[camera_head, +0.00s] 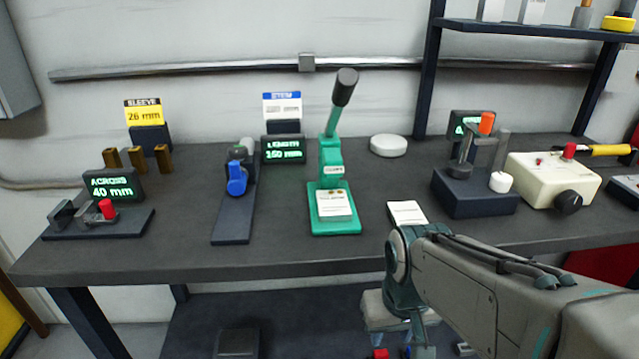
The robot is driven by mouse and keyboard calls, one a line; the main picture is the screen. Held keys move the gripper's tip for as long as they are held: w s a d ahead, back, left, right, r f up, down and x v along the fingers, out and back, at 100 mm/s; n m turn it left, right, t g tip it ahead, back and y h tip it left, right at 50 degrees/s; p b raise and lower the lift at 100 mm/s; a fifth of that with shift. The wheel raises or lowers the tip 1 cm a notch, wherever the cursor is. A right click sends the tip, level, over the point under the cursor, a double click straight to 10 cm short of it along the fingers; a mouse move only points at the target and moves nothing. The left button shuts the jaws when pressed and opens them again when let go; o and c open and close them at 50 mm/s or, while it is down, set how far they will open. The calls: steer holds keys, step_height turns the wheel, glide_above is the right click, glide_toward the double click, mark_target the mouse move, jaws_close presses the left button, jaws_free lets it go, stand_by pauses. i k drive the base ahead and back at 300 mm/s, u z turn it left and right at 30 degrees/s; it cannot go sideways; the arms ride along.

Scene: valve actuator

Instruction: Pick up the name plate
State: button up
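Two white plates with printed lettering could be the name plate, and I cannot tell which one it is. One white plate (406,213) lies flat near the middle of the bench, just behind my arm, its lower part close to the arm's edge. Another white plate (335,203) lies on the base of the green lever press (330,170). My gripper (395,335) hangs low at the bottom of the view, in front of the bench and below its top. It is apart from both plates. Its fingers are small and partly cut off, so their opening is unclear.
The dark bench (270,255) holds a blue-knobbed fixture (236,180), a gauge reading 40 mm (113,187), an orange-topped fixture (475,190) and a cream box (553,180). A white round disc (388,145) lies at the back. A shelf (540,30) hangs at upper right.

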mark_target(333, 205)
steer(key=u, duration=1.3)
steer(key=k, duration=0.8)
steer(key=z, duration=0.7)
steer(key=i, duration=0.45)
